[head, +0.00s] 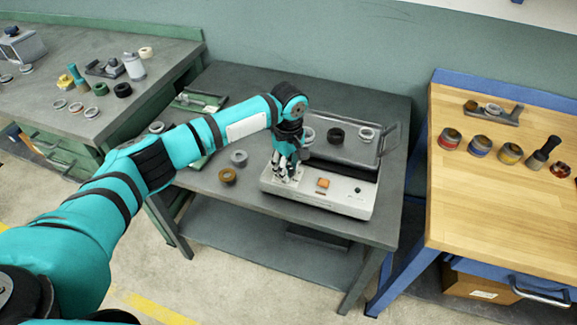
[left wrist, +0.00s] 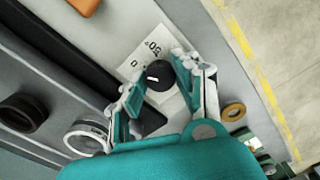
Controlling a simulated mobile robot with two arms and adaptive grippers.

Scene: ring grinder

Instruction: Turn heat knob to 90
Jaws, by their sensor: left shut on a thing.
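The heat knob (left wrist: 158,76) is a round black dial with a white pointer mark, on a white label (left wrist: 145,52) with printed numbers, on the pale machine (head: 348,200). The pointer's exact reading is too small to tell. My left gripper (head: 288,175) is over the machine's left front end, pointing down. In the left wrist view the fingers of my left gripper (left wrist: 160,88) are on either side of the knob, shut on it. In the head view the gripper hides the knob. My right gripper is not in view.
An orange switch (head: 323,183) is right of the gripper. Behind, a dark tray with a raised clear lid (head: 389,138) holds a black ring (head: 337,135) and grey rings. A brown ring (head: 228,176) and a grey ring (head: 239,157) lie left on the grey table (head: 250,225).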

